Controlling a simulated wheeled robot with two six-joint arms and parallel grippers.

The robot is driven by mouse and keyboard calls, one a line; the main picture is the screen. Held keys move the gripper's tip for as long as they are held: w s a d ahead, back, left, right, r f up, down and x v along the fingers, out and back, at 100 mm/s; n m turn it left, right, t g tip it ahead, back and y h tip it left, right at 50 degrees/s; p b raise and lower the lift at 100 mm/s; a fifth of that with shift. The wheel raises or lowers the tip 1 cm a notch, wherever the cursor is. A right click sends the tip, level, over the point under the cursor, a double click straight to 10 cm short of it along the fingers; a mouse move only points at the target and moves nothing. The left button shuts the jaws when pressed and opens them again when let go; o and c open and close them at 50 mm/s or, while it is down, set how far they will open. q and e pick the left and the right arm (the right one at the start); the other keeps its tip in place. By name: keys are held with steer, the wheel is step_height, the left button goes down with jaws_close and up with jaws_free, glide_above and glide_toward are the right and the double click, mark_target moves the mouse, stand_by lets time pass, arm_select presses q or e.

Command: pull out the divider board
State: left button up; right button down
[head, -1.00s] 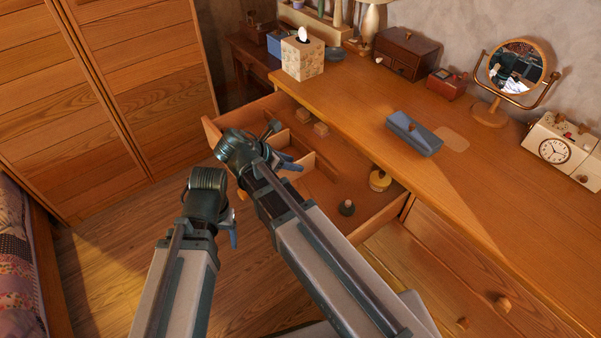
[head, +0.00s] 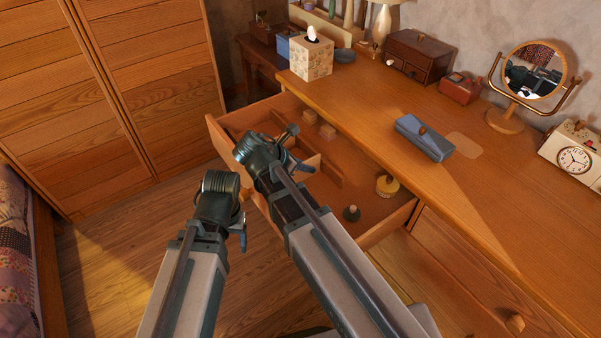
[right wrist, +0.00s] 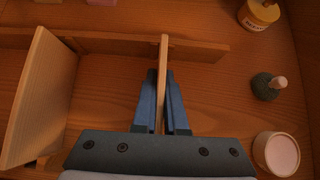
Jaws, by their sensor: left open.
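The open drawer (head: 404,217) holds a long dark divider rail (right wrist: 205,49). A thin upright divider board (right wrist: 163,58) meets this rail in the right wrist view. My right gripper (right wrist: 162,78) has its blue fingers close against both faces of that board and looks shut on it. In the head view, my right gripper (head: 299,165) reaches into the drawer and hides most of the board. A second light board (right wrist: 38,98) stands at the left in the right wrist view. My left gripper (head: 243,232) is open and empty, outside the drawer in front of it.
A yellow-lidded jar (right wrist: 260,14), a dark stopper-like item (right wrist: 266,87) and a round pale-topped container (right wrist: 277,153) stand in the drawer, right of the board. A blue case (head: 424,138) and tissue box (head: 311,58) stand on the top.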

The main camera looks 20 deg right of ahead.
steer(key=shift+r, duration=0.15)
stand_by(0.4)
step_height(320, 180, up, 10)
steer(key=p, duration=1)
